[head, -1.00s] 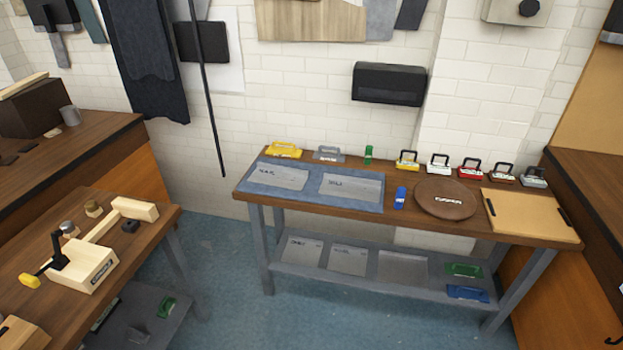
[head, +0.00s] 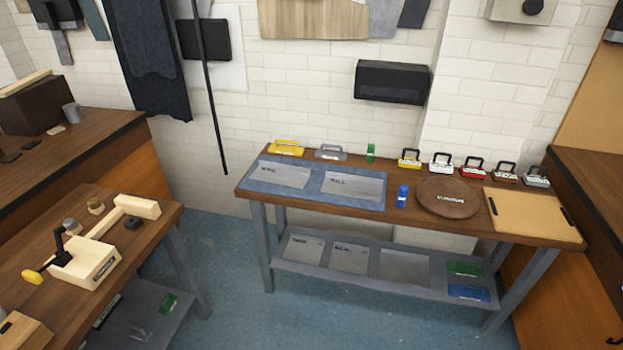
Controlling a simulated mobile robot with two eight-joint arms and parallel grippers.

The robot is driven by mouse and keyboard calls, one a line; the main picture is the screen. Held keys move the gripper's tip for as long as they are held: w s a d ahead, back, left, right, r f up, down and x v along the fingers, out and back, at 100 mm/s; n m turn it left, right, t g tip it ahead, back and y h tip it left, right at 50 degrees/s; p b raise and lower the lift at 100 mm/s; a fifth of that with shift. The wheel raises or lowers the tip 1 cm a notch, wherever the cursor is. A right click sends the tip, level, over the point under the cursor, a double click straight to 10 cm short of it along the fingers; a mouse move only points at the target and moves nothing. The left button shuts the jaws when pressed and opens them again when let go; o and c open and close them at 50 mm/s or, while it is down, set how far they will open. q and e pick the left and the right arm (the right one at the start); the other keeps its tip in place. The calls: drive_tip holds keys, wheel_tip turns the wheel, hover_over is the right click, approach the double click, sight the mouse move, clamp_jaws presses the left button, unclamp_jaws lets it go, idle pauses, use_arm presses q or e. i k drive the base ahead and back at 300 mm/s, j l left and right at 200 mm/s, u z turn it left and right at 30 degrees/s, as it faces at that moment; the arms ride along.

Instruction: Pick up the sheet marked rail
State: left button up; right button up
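Two grey sheets lie flat, side by side, on a blue mat (head: 311,192) on the wooden-topped table. The left sheet (head: 283,176) has a short dark word that is too blurred to read surely. The right sheet (head: 352,187) has a word that looks like it ends in "ILL". More grey sheets lie on the table's lower shelf: a left one (head: 303,248) and a middle one (head: 349,259) with small unreadable marks, and a right one (head: 404,267) with no mark I can make out. Neither of my grippers is in view.
The table also holds a blue bottle-like item (head: 402,197), a round brown disc (head: 447,198), a wooden board (head: 532,216) and a row of handled blocks along the back. A workbench (head: 150,228) stands at left. Blue floor (head: 225,270) is clear between them.

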sight(271, 170)
drive_tip(key=i+j+z, duration=0.1)
drive_tip(key=i, duration=0.35)
drive_tip(key=i+j+z, duration=0.1)
drive_tip(key=i, duration=0.4)
drive_tip(key=i+j, duration=0.2)
drive_tip(key=i, duration=0.25)
drive_tip(key=i+j+z, duration=0.15)
drive_tip(key=i, duration=0.3)
drive_tip(key=i+j+z, duration=0.1)
drive_tip(key=i, duration=0.35)
drive_tip(key=j, duration=0.1)
